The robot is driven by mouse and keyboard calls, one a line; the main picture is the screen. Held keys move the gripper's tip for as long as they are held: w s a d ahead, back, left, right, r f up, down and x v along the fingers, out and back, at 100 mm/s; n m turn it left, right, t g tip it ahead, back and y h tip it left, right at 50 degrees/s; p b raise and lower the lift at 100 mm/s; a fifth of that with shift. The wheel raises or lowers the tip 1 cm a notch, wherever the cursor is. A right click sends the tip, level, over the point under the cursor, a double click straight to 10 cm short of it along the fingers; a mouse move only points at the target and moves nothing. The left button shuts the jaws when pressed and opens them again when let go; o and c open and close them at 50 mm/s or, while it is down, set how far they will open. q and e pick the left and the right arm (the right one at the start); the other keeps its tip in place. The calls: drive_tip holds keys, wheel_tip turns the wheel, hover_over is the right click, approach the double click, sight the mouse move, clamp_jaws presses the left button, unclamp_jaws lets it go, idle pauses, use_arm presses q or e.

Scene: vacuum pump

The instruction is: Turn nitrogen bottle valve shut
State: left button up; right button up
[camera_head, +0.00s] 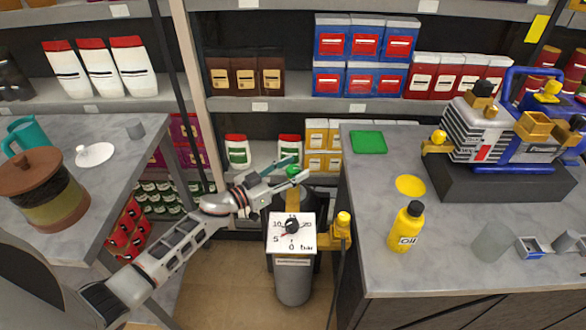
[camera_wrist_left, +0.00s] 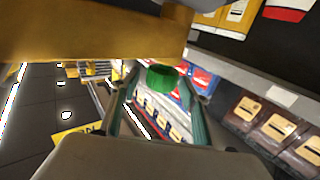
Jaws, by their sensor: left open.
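The nitrogen bottle stands on the floor between the two counters, with a grey lower body (camera_head: 293,284) and a white pressure gauge (camera_head: 291,233) in front. Its green valve knob (camera_head: 293,171) sits on top of a yellow fitting. The knob also shows in the left wrist view (camera_wrist_left: 163,78). My left gripper (camera_head: 293,172) reaches in from the left, open, with teal fingers. In the left wrist view its fingertips (camera_wrist_left: 162,82) lie on either side of the green knob; I cannot tell whether they touch it. My right gripper is not in view.
A yellow valve fitting (camera_head: 340,229) with a dark hose is right of the gauge. The right counter (camera_head: 383,200) holds the vacuum pump (camera_head: 505,140), a yellow oil bottle (camera_head: 407,227) and a green pad (camera_head: 369,142). The left counter (camera_head: 95,180) holds a coffee press (camera_head: 43,190). Stocked shelves stand behind.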

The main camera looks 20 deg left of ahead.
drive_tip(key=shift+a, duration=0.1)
use_arm(q)
drive_tip(key=c, duration=1.1)
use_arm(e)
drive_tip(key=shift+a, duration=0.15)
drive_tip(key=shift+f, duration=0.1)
